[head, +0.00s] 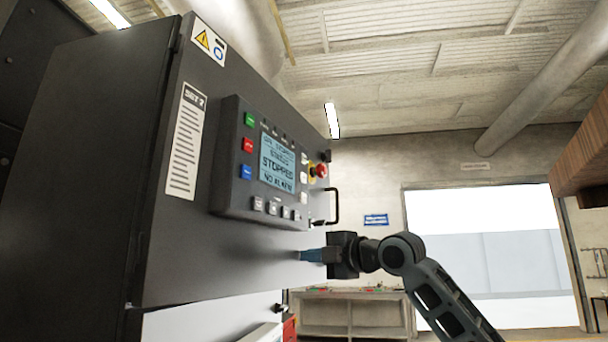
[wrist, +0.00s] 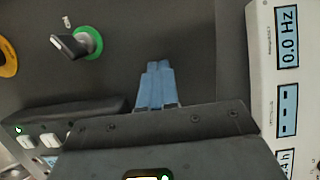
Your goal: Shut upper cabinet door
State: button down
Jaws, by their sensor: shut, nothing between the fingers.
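The dark upper cabinet door (head: 215,258) fills the left half of the head view. It carries a control panel (head: 262,165) whose screen reads STOPPED, and a black bar handle (head: 333,207) near its right edge. I cannot tell how far the door stands open. My gripper (head: 309,255) is shut, its blue fingers pointing left at the door's lower right part, below the handle. I cannot tell whether they touch it. In the wrist view, my gripper's blue fingertips (wrist: 158,68) lie together with nothing between them, before a dark surface.
A red button on yellow (head: 319,171) is right of the control panel. The wrist view shows a green-ringed switch (wrist: 82,43) and a pale panel with meters (wrist: 287,75). A wooden block (head: 582,150) overhangs at the right. A bench (head: 350,312) stands behind; a bright doorway (head: 490,240) opens beyond.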

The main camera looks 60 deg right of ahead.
jog(key=shift+w+p, duration=0.5)
jog(key=shift+w, duration=4.6)
jog(key=shift+s+a+b, duration=0.35)
jog(key=shift+s+b, duration=0.1)
jog(key=shift+s, duration=1.05)
jog(key=shift+s+a+b, duration=0.35)
jog(key=shift+s+b, duration=0.15)
jog(key=shift+s, duration=1.05)
jog(key=shift+s+a+b, duration=0.35)
jog(key=shift+s+b, duration=0.1)
jog(key=shift+s, duration=1.05)
